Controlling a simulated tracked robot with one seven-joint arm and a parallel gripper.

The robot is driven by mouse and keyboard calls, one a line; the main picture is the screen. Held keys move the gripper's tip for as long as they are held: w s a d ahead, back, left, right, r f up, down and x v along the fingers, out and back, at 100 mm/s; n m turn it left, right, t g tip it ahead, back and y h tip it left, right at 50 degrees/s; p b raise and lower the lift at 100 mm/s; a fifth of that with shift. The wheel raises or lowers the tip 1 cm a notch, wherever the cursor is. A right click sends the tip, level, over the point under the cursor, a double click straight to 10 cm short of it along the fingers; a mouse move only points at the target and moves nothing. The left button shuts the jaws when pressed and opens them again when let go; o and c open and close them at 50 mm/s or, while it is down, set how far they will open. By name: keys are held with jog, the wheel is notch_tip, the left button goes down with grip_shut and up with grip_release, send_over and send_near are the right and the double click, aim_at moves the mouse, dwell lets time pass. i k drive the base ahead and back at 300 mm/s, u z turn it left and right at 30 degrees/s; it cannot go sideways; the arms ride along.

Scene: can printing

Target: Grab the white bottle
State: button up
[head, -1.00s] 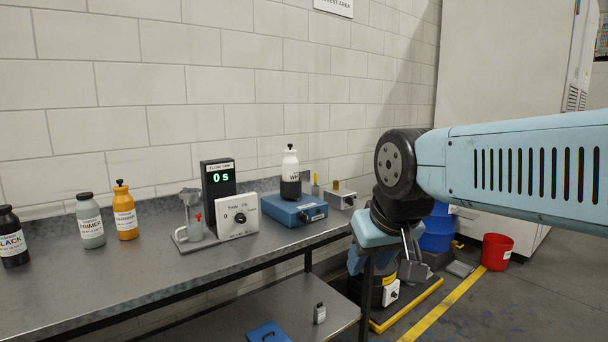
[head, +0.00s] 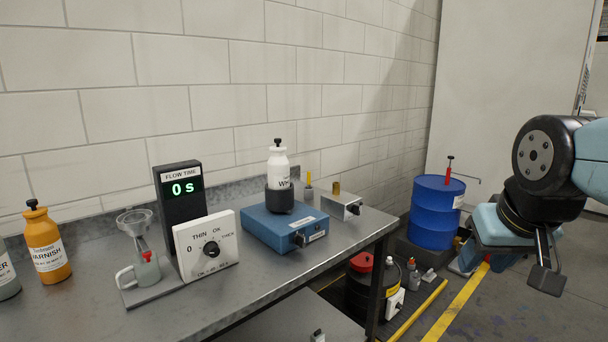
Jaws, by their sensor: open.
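My gripper (head: 546,275) hangs at the right, over the floor and clear of the bench. It is open and empty, well to the right of the bottle. Its fingers are partly hidden from this side.
On the bench (head: 215,312) stand a flow timer (head: 178,232), a dial panel (head: 207,247), a flow cup stand (head: 140,260), an orange varnish bottle (head: 47,245) and a small grey box (head: 341,206). A blue drum (head: 437,215) stands beyond the bench end.

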aim_at(279, 165)
jog(key=u, duration=0.2)
jog(key=i, duration=1)
jog(key=u, duration=0.75)
